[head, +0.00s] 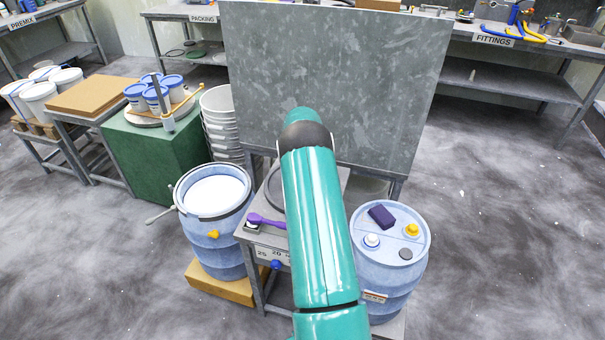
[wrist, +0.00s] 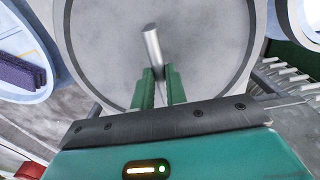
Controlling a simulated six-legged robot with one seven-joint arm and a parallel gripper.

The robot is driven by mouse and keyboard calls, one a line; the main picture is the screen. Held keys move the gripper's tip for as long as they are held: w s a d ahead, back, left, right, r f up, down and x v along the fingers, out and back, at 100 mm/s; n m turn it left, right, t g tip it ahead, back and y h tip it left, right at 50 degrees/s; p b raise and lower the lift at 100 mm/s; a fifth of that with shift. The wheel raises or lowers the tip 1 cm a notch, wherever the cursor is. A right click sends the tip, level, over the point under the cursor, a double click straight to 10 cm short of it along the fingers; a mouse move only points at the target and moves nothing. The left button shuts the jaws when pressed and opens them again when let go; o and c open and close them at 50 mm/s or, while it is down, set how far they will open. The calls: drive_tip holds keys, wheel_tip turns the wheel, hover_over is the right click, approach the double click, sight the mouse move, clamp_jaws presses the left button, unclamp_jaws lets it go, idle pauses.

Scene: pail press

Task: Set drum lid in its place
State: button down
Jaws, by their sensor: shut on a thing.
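The drum lid (wrist: 108,50) is a round grey disc with a paler raised rim and a short metal post handle (wrist: 152,45); it fills the upper middle of the wrist view. My gripper (wrist: 160,76) is shut on this handle with its green fingers. In the head view my arm hides the gripper and most of the lid; a grey round edge (head: 273,186) shows left of the arm, over the stand. I cannot tell whether the lid is lifted. A blue drum (head: 213,222) with an open top and pale inside stands to the left.
A closed blue drum (head: 388,267) at right carries a purple block (head: 382,215) and caps. The grey stand (head: 258,240) between the drums holds a purple-handled tool (head: 265,221). A tall grey panel (head: 335,70) rises behind. White pails (head: 217,130) are stacked at back left.

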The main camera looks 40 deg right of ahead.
drive_tip(key=shift+r, duration=3.1)
drive_tip(key=shift+w+a, duration=0.1)
